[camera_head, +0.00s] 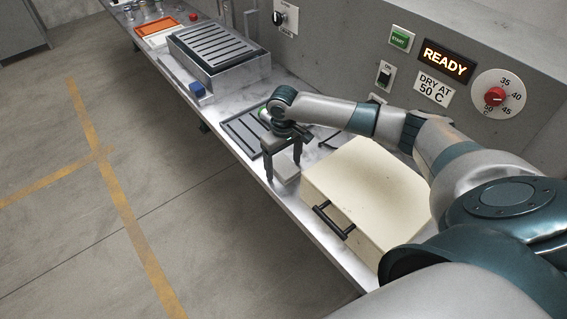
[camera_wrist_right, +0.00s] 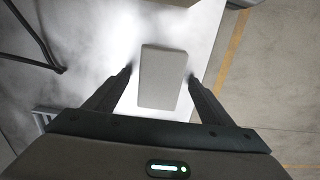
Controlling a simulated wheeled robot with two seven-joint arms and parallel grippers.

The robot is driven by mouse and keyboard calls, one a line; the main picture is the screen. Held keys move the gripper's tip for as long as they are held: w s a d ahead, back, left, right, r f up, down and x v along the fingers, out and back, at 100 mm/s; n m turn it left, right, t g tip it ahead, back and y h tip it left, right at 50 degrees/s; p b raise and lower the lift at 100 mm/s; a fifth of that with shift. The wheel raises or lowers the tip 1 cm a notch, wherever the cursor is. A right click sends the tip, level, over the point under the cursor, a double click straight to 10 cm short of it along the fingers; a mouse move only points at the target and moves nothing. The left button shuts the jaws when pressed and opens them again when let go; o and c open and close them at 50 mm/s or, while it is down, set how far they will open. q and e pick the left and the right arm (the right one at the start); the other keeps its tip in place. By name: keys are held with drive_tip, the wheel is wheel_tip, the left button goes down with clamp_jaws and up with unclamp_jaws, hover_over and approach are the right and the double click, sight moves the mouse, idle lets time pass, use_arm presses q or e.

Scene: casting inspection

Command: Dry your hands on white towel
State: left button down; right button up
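A small pale grey-white block-like item, which may be the folded white towel (camera_wrist_right: 163,77), lies on the bench in the right wrist view. It also shows in the head view (camera_head: 286,170), partly hidden by the fingers. My right gripper (camera_head: 283,163) points down over it. In the right wrist view the fingertips (camera_wrist_right: 160,74) are apart, one on each side of the item. A gap shows at the left finger; whether the right finger touches cannot be told. My left gripper is not in view.
A cream box (camera_head: 370,180) with a black handle stands close to the right of the gripper. A dark slotted tray (camera_head: 240,136) lies to the left. A grey slatted bin (camera_head: 230,75) and an orange tray (camera_head: 157,27) stand farther back. The panel display (camera_head: 446,60) reads READY.

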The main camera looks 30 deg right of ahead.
sight(283, 165)
drive_tip(key=shift+r, duration=0.15)
wheel_tip(283, 165, up, 17)
drive_tip(key=b, duration=0.4)
idle(0.3)
idle(0.6)
